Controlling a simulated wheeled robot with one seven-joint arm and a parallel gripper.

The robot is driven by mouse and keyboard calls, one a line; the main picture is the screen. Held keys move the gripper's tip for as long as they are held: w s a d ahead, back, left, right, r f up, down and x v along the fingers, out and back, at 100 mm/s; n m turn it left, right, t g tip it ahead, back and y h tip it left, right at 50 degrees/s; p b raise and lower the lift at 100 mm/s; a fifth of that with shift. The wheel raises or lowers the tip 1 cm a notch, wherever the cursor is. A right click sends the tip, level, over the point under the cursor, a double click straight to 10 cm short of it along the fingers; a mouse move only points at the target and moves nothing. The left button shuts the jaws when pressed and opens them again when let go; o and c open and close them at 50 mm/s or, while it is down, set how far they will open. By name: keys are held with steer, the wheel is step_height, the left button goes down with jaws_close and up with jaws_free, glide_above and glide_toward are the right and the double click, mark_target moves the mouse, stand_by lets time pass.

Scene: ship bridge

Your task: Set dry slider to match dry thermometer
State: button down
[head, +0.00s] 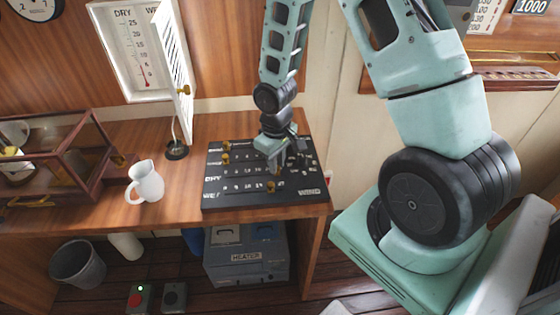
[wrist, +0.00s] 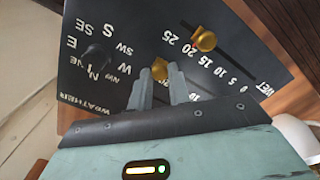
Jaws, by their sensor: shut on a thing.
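My gripper (head: 277,168) reaches down over the black slider board (head: 235,201) on the desk. In the wrist view my gripper (wrist: 162,85) is shut on a brass slider knob (wrist: 159,68) in the row behind the WET row, which fits the DRY row. My fingers hide part of that row's scale. The WET knob (wrist: 204,40) sits toward the high-number end of its slot. The dry thermometer (head: 143,60) stands in the white wall case, its scale marked 0 to 25. Red shows at its bottom; the exact level is too small to read.
The case's open door (head: 184,85) juts out and covers the wet side. A white jug (head: 146,183) and a glass-sided wooden box (head: 75,150) stand left of the board. Two more brass knobs (head: 226,147) sit at the board's left.

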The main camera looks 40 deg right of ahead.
steer(key=w+a, duration=0.2)
steer(key=a, duration=0.1)
steer(key=w+a, duration=0.2)
steer(key=a, duration=0.1)
steer(key=w+a+b, duration=0.1)
steer(key=w+a, duration=0.1)
steer(key=a, duration=0.1)
steer(key=shift+w+a, duration=0.15)
steer(key=shift+w, duration=0.05)
steer(key=c, duration=1.3)
jaws_free()
step_height(320, 180, up, 18)
steer(key=shift+f+b, duration=0.25)
steer(key=shift+b, duration=0.7)
